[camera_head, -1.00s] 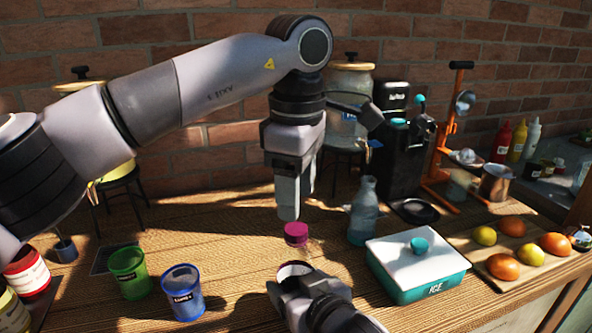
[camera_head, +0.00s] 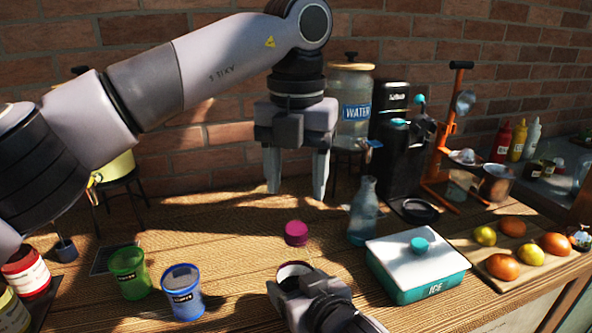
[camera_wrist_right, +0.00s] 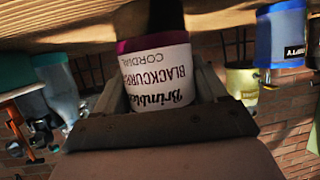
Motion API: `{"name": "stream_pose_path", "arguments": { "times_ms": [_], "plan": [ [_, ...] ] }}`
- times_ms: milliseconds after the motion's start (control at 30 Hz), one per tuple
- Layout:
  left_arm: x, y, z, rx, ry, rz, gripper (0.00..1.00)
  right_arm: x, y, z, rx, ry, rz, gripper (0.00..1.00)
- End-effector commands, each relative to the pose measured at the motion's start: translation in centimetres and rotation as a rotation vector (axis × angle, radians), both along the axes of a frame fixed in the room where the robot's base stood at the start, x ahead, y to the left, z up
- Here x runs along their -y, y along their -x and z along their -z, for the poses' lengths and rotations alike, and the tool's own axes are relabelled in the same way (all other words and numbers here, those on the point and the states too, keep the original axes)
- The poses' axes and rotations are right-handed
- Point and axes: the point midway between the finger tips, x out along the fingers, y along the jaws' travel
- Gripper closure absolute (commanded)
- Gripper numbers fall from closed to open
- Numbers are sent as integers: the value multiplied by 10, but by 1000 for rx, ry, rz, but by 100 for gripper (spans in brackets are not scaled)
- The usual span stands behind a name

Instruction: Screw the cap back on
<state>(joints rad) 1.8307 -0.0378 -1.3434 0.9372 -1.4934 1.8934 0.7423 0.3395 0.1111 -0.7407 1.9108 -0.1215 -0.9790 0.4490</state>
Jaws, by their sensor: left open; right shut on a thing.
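The magenta cap (camera_head: 296,233) shows above the bottle's body, at the neck; how tightly it sits cannot be told. The bottle has a white "Blackcurrant Cordial" label (camera_wrist_right: 155,75), seen upside down in the right wrist view. My right gripper (camera_head: 292,276) is shut on the bottle, with a finger on each side of the label in the wrist view. My left gripper (camera_head: 296,192) is open and empty, pointing down above and behind the cap, clear of it. In the head view my right gripper hides part of the bottle's lower body.
A green cup (camera_head: 130,271) and blue cup (camera_head: 183,292) stand left of the bottle. A glass bottle (camera_head: 363,212) and teal ice box (camera_head: 415,275) stand to its right. Fruit lies on a board (camera_head: 484,267) farther right. A water dispenser (camera_head: 350,92) stands behind.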

Motion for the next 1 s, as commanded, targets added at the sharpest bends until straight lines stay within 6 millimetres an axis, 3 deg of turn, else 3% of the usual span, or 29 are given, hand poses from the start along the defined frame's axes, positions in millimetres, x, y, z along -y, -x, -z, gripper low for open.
{"name": "stream_pose_path", "arguments": {
  "times_ms": [200, 400, 1000],
  "plan": [
    [0, 1, -4, -5, 4, -333, 43, 0, 0, 0, -1, -1, -1, 100],
    [0, 1, -7, -9, 6, -525, 43, 0, 0, 0, -1, -1, -1, 100],
    [0, 1, -2, -10, 4, -589, 43, 0, 0, 0, -1, -1, -1, 100]
  ]
}}
